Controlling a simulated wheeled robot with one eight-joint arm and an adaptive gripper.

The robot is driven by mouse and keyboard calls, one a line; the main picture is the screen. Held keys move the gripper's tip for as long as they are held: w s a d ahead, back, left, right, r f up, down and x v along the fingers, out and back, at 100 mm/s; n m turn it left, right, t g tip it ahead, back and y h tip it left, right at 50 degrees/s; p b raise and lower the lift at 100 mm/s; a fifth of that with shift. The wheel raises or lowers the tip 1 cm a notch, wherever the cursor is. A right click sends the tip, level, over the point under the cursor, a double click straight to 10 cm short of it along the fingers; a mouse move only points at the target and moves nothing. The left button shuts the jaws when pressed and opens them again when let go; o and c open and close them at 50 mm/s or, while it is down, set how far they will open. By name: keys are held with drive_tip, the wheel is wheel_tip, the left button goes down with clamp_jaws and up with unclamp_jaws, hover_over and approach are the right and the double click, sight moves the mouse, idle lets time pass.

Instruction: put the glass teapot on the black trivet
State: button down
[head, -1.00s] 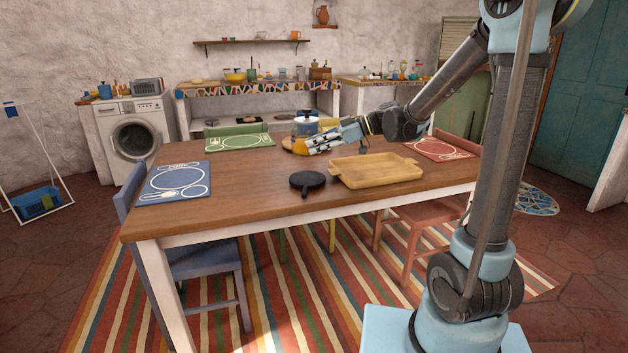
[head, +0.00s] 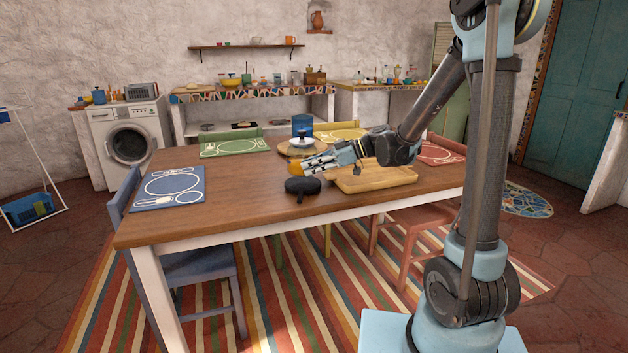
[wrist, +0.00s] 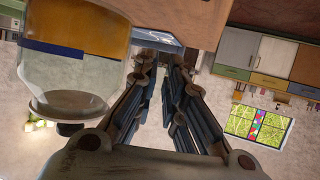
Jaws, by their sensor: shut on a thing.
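The glass teapot hangs upright from my gripper (head: 332,159) in the head view. Its amber tea (head: 295,168) and pale lid with a dark knob (head: 302,140) show left of my fingers. In the wrist view the teapot's glass body (wrist: 75,75) fills the upper left, with amber liquid and a blue band. My fingers are shut on its handle, which is mostly hidden. The black trivet (head: 302,188) lies on the table just below the teapot in the head view. I cannot tell how large the gap between them is.
A wooden tray (head: 378,183) lies close to the right of the trivet, under my arm. A round wooden board (head: 287,149) is behind. Blue (head: 168,190), green (head: 235,147), yellow and red placemats lie around the table (head: 230,205). The table's left front is clear.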

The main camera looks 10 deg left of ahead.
drive_tip(key=shift+f, duration=2.05)
drive_tip(key=c, duration=1.7)
unclamp_jaws()
drive_tip(key=shift+o, duration=0.2)
drive_tip(key=v, duration=1.2)
drive_tip(key=s+d+f+m+t+h, duration=0.1)
drive_tip(key=s+d+f+m+h, duration=0.3)
drive_tip(key=s+d+m, duration=0.2)
drive_tip(key=s+d+f+m+t+h, duration=0.1)
drive_tip(key=s+d+f+m+h, duration=0.3)
drive_tip(key=s+d+m, duration=0.3)
drive_tip(key=s+d+f+m+t+h, duration=0.2)
drive_tip(key=s+d+f+m+h, duration=0.2)
drive_tip(key=s+d, duration=0.7)
drive_tip(key=d+m+h, duration=0.1)
drive_tip(key=d+m, duration=0.1)
drive_tip(key=d, duration=0.3)
drive_tip(key=shift+d+m, duration=0.25)
drive_tip(key=shift+m, duration=0.05)
